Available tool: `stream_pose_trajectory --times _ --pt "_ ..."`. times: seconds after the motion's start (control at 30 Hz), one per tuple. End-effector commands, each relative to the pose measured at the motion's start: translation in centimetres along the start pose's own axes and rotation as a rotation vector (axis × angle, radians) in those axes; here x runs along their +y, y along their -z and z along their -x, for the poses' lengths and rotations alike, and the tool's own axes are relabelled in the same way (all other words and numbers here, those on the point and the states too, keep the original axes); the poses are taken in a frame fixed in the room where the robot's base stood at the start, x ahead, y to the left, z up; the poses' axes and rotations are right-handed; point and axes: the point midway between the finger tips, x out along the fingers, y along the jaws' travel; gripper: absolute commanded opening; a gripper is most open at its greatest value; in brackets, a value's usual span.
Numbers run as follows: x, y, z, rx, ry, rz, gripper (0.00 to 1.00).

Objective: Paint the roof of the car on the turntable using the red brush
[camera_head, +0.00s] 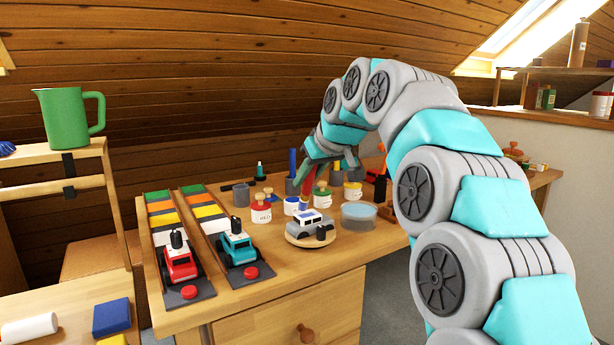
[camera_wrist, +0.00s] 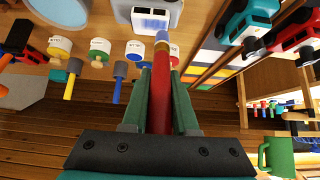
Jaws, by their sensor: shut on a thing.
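I cannot tell whether the tip touches the roof. In the head view my gripper (camera_head: 325,165) is above and behind the car.
Red (camera_head: 261,210), blue (camera_head: 291,206), green (camera_head: 322,196) and yellow (camera_head: 352,191) paint pots stand behind the turntable. A bowl of water (camera_head: 358,215) stands to its right. A red truck (camera_head: 178,262) and a teal truck (camera_head: 236,247) stand on striped boards at the left.

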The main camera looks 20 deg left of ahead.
Motion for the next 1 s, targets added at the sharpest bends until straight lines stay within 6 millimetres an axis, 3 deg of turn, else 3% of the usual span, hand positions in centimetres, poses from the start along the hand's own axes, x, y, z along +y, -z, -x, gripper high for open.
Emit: stream_pose_trajectory --times 1.0 --pt "0.0 -0.55 -0.64 0.001 -0.001 0.001 0.0"
